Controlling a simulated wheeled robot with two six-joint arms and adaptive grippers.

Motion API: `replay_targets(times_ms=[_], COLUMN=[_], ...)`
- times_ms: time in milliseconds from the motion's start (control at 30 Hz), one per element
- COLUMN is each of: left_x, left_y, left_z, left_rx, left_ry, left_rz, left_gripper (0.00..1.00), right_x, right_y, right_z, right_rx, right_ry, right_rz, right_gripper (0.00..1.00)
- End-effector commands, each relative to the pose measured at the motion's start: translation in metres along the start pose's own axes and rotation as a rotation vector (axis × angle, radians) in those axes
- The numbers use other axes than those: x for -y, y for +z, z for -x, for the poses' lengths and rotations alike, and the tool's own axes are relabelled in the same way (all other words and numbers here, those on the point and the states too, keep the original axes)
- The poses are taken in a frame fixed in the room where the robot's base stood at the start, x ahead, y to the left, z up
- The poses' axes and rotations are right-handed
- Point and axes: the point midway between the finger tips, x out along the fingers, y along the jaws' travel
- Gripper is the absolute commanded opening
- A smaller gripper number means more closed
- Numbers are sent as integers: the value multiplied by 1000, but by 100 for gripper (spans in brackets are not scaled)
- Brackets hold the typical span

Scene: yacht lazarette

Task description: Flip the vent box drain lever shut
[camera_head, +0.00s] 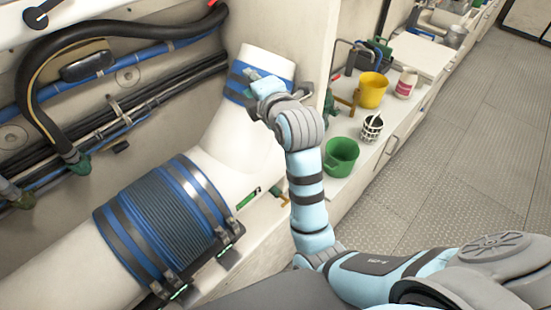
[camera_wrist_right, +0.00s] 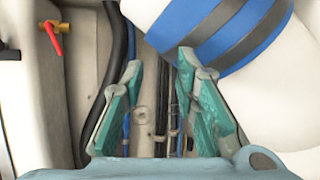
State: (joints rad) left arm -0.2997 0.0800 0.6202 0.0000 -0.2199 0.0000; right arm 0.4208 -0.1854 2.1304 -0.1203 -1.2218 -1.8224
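A red lever (camera_wrist_right: 57,46) on a brass valve (camera_wrist_right: 44,27) shows at the upper left of the right wrist view. It hangs down and slightly right from the valve. A small red part (camera_head: 213,3) at the top edge of the head view looks like the same lever, but I cannot be sure. My right gripper (camera_head: 250,74) is by the blue-banded upper end of the white duct (camera_head: 262,60). In the wrist view its teal fingers (camera_wrist_right: 160,62) are apart and empty, with the lever outside them to the left. My left gripper is not in view.
A black hose (camera_head: 125,30) and blue pipes (camera_head: 100,80) run along the wall. A ribbed blue sleeve (camera_head: 165,222) wraps the duct. The floor beyond is clear.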

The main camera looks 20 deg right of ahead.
Motion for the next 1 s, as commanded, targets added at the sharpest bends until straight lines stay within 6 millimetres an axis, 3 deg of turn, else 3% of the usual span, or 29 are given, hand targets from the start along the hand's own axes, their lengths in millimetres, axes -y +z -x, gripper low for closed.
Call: replay_targets(times_ms=[300, 600, 800, 1000], left_x=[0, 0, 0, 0], left_y=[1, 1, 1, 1], left_z=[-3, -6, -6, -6], left_rx=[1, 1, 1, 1], left_ry=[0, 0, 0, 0], left_rz=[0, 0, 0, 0], left_gripper=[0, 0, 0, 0], right_x=[96, 179, 206, 210], right_y=[-2, -6, -7, -7], right_z=[2, 10, 15, 16], right_rx=[10, 53, 76, 80], right_ry=[-182, -333, -382, -388], right_rz=[-270, -493, -570, -582], right_gripper=[27, 27, 27, 27])
